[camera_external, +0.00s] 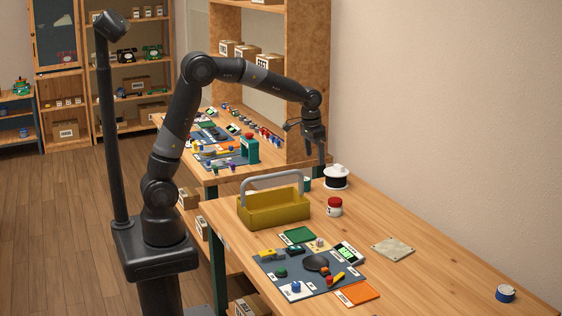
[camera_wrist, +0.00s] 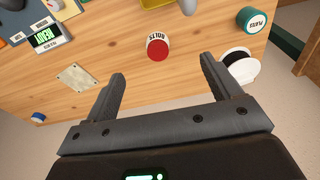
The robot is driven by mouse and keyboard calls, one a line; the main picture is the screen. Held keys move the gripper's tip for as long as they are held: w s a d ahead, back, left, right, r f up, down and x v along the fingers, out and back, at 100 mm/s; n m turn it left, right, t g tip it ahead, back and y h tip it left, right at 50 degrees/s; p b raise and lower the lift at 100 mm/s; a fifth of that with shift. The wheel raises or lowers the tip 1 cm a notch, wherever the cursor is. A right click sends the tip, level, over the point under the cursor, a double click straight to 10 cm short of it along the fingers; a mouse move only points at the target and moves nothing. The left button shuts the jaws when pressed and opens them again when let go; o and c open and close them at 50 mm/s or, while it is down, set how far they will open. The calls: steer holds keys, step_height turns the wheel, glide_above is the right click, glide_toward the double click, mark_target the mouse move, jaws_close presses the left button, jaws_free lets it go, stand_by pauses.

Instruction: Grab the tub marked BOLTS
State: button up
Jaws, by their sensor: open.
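The tub marked BOLTS (camera_wrist: 157,48) has a red lid and a white label, and shows upside down in the wrist view. In the external view the red-and-white tub (camera_external: 335,207) stands upright on the near wooden table, right of the yellow tool carrier. My gripper (camera_wrist: 162,68) is open and empty, and the tub appears beyond and between its fingers without touching them. In the external view my gripper (camera_external: 314,160) hangs above the far end of this table, behind and above the tub.
The yellow tool carrier (camera_external: 273,208) has a raised grey handle. A beige square plate (camera_external: 393,248) and a blue tub (camera_external: 505,294) lie rightward, with bare wood around them.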

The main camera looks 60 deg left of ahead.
steer(key=g, duration=0.1)
glide_above(335, 200)
step_height(335, 200, down, 10)
steer(key=shift+a+f, duration=0.1)
steer(key=shift+a, duration=0.05)
step_height(335, 200, down, 11)
steer(key=shift+w+f, duration=0.1)
steer(key=shift+f, duration=0.05)
steer(key=shift+c, duration=0.5)
steer(key=c, duration=1)
